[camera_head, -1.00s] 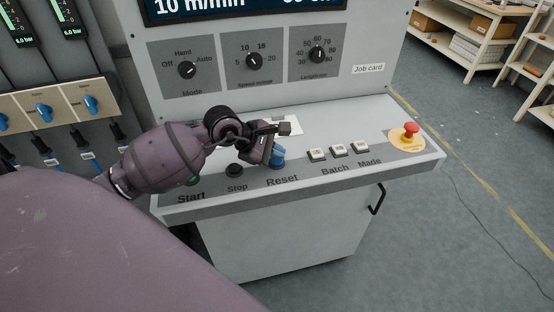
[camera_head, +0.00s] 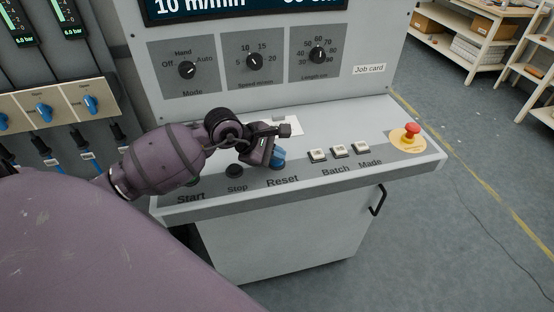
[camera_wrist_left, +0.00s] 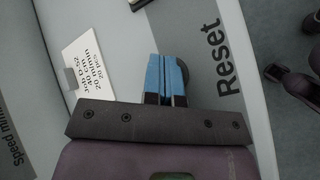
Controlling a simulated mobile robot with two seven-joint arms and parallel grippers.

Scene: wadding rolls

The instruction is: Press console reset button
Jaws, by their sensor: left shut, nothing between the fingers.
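The reset button sits above the printed word Reset on the grey sloped console (camera_head: 225,205). Its dark round rim (camera_head: 277,167) shows in the head view and partly behind the fingers in the wrist view (camera_wrist_left: 192,74). My left gripper (camera_head: 278,157) is shut and empty, its blue fingertips pointing down at the button. The shut fingers also show in the wrist view (camera_wrist_left: 166,76), side by side, covering most of the button. I cannot tell whether they touch it or whether it is pushed in.
A stop button (camera_head: 235,171) lies left of Reset. Several pale square buttons (camera_head: 339,150) and a red emergency stop (camera_head: 411,131) lie to the right. A white card (camera_wrist_left: 88,62) lies behind. Dials (camera_head: 254,61) are on the upright panel.

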